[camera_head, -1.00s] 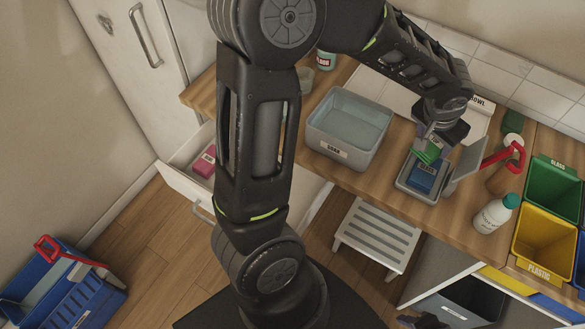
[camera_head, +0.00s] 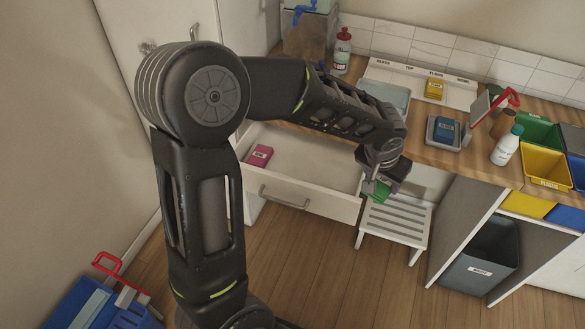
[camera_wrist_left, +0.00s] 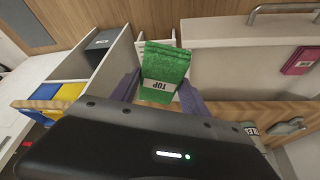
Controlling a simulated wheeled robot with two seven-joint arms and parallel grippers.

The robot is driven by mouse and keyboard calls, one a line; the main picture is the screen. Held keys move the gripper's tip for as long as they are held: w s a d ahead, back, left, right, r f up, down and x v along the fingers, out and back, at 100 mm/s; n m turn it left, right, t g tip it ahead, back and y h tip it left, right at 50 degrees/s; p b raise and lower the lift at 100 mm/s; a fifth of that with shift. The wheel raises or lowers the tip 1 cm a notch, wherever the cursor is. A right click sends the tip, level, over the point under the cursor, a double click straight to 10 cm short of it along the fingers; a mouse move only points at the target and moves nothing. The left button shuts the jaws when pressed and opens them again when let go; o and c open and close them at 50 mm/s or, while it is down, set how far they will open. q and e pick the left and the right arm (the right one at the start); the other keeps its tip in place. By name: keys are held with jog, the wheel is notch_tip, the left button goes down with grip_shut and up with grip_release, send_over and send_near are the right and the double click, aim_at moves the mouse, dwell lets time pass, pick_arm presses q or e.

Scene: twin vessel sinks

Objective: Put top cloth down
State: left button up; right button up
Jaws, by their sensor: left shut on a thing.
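The green top cloth (camera_head: 378,192) is in the jaws of my left gripper (camera_head: 377,180), in front of the counter edge. It hangs above the slatted step stool, just right of the open drawer. In the left wrist view, the cloth (camera_wrist_left: 165,66) shows its TOP label between the purple fingers. A labelled rack (camera_head: 462,94) on the counter reads GLASS, TOP, FLOOR and BOWL. A yellow cloth (camera_head: 434,88) lies at its FLOOR place; the TOP place looks bare, though my arm is close below it. My right gripper is out of view.
The open drawer (camera_head: 312,196) holds a pink cloth (camera_head: 260,155). A blue cloth (camera_head: 445,128) lies in a grey tray. A white bottle (camera_head: 506,147) and colored bins (camera_head: 543,166) stand at right. The step stool (camera_head: 396,220) is below my gripper.

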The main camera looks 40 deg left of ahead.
pick_arm(q)
jog(key=shift+s, duration=0.15)
jog(key=shift+a+f, duration=0.1)
jog(key=shift+f, duration=0.05)
jog(key=w+a+f+n+b, duration=0.2)
jog(key=a+b, duration=0.4)
jog(key=a, duration=0.5)
jog(key=w+a+f+n+y+b, duration=0.1)
jog(key=w+a+f+b, duration=0.1)
jog(key=a+f+b, duration=0.2)
jog(key=a+b, duration=0.3)
jog(key=a, duration=0.5)
jog(key=shift+f+n, duration=0.4)
jog(key=shift+f, duration=0.1)
jog(key=shift+f, duration=2.45)
